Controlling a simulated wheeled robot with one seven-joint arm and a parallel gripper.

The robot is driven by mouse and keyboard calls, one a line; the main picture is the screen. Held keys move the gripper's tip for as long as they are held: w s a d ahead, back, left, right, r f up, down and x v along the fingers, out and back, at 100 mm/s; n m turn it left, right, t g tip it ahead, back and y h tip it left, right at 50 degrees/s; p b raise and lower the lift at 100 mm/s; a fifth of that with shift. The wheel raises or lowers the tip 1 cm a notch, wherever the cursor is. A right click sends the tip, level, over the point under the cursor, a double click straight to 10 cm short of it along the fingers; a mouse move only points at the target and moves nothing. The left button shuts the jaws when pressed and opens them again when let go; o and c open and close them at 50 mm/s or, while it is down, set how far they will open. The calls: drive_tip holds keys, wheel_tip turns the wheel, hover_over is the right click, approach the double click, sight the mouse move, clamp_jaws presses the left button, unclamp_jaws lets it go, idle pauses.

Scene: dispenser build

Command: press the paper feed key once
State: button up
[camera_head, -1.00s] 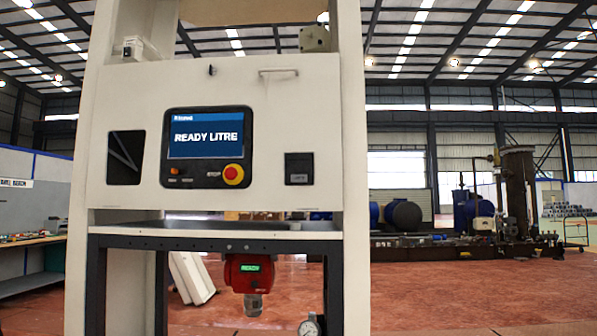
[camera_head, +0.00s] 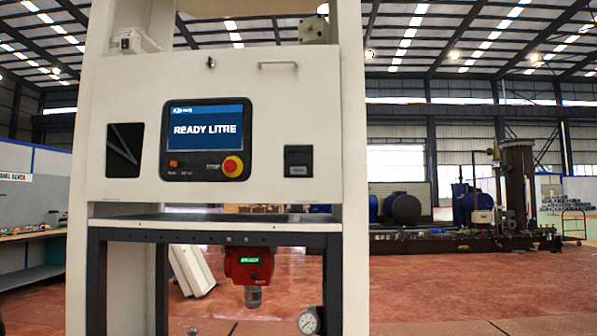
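The dispenser cabinet (camera_head: 225,104) stands upright ahead, white, with a dark lower frame. Its screen (camera_head: 207,129) reads "READY LITRE" on blue. Below the screen are a small orange-red key (camera_head: 173,163), small markings too blurred to read, and a red stop button on a yellow ring (camera_head: 232,166). A small dark unit (camera_head: 298,161) with a light label strip sits at the right of the panel; its label is unreadable. I cannot tell which key is the paper feed key. My gripper is not in view.
A dark square opening (camera_head: 124,150) is at the panel's left. A handle (camera_head: 278,65) is above right. A shelf edge (camera_head: 214,221) juts below the panel. A red meter (camera_head: 249,264) and a gauge (camera_head: 308,321) are under it. Open floor lies right.

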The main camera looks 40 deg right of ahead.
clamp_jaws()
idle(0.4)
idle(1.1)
